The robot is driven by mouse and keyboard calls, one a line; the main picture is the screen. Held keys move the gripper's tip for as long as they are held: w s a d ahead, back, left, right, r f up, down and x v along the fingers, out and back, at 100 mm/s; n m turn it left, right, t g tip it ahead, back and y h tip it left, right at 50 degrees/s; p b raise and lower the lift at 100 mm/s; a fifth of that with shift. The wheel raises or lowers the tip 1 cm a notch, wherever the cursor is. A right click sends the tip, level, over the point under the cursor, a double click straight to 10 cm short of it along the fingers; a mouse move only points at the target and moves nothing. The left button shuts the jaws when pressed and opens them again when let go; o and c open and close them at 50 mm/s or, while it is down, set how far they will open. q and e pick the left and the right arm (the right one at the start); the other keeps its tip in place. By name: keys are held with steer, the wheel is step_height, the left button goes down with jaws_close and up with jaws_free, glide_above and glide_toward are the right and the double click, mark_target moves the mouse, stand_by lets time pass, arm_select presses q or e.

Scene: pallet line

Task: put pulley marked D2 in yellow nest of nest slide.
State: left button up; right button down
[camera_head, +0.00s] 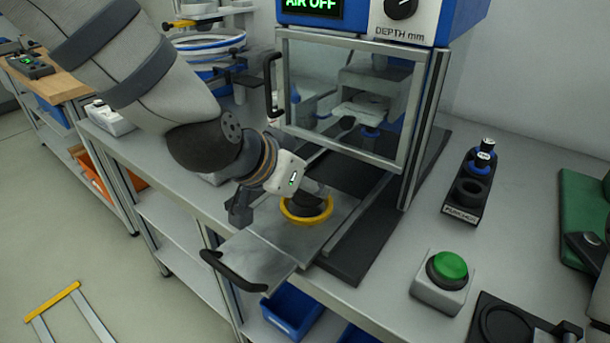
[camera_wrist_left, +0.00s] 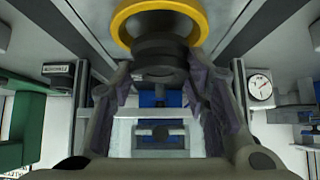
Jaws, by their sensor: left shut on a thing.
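The nest slide (camera_head: 258,262) is a grey metal plate with a black front handle, drawn out in front of the windowed machine. The yellow nest (camera_head: 326,216) is a ring on this slide; it also shows at the top of the left wrist view (camera_wrist_left: 124,18). My left gripper (camera_head: 312,196) is over the nest, shut on a dark round pulley (camera_head: 304,210). In the left wrist view the pulley (camera_wrist_left: 160,55) sits between the fingers and overlaps the ring. I cannot tell whether it touches the nest floor. No D2 mark is readable.
The machine's window frame (camera_head: 345,150) stands close behind the nest. To the right are a black holder (camera_head: 468,190) with dark and blue round parts and a green button (camera_head: 449,266) on a grey box. Bench top between them is clear.

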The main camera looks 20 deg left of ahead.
arm_select(q)
steer(key=shift+s+r, duration=0.15)
steer(key=shift+s, duration=0.1)
steer(key=shift+w+f, duration=0.1)
steer(key=shift+f, duration=0.5)
steer(key=o, duration=1.2)
steer(key=shift+o, duration=0.2)
